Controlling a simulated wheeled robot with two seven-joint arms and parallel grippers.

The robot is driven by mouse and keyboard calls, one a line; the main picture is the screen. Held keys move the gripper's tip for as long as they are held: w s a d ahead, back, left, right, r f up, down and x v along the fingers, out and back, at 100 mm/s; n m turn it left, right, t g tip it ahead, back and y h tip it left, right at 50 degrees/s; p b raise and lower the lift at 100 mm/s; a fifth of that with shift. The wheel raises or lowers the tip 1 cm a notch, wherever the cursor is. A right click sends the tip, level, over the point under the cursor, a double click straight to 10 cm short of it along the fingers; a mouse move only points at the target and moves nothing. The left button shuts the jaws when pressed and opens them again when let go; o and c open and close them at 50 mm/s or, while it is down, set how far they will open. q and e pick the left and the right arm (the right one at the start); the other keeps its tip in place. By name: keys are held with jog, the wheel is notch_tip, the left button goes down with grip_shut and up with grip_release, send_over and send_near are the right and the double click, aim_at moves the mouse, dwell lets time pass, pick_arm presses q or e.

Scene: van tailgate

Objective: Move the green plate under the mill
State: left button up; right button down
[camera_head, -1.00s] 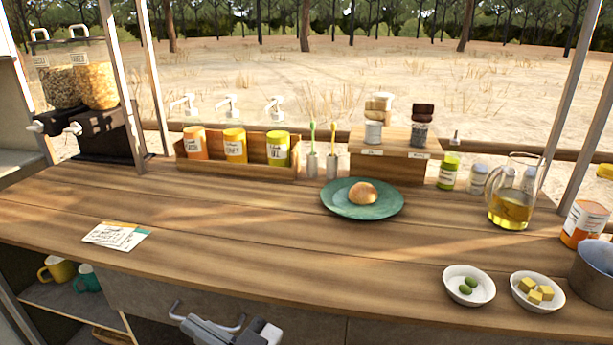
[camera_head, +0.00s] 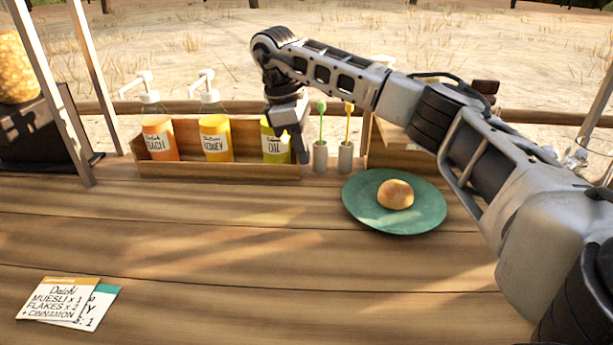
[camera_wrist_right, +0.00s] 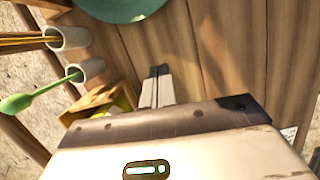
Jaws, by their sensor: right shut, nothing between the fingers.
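The green plate (camera_head: 362,212) lies flat on the wooden counter with a round bun (camera_head: 395,194) on it; the plate's edge also shows at the top of the right wrist view (camera_wrist_right: 125,8). A dark brown top (camera_head: 485,87), apparently of a mill, shows just above my right arm; the rest of it and the wooden box's upper part are hidden by the arm. My right gripper (camera_head: 303,150) points down beside the oil bottle, left of and behind the plate. It is shut and empty, and its fingers show in the right wrist view (camera_wrist_right: 157,86). My left gripper is out of view.
A wooden rack (camera_head: 210,170) holds pump bottles. Two cups with a green (camera_head: 320,158) and a yellow spoon (camera_head: 345,158) stand close right of my gripper. The wooden box (camera_head: 382,150) is behind the plate. Cards (camera_head: 60,305) lie front left; the middle counter is clear.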

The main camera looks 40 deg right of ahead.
jog(key=x, duration=0.2)
jog(key=b+x, duration=0.2)
jog(key=x, duration=0.1)
jog(key=shift+s+f, duration=0.25)
jog(key=shift+s, duration=0.1)
jog(key=x, duration=0.4)
jog(key=shift+s+d+f, duration=0.15)
jog(key=shift+d+f, duration=0.05)
jog(key=shift+d, duration=0.05)
jog(key=shift+s+d+r+p, duration=0.2)
jog(key=shift+s+d+p, duration=0.2)
jog(key=shift+s+d, duration=0.5)
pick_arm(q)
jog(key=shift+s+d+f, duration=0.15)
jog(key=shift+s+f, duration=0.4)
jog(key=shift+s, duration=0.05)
pick_arm(e)
jog(key=shift+s+d, duration=0.3)
jog(key=shift+s, duration=0.1)
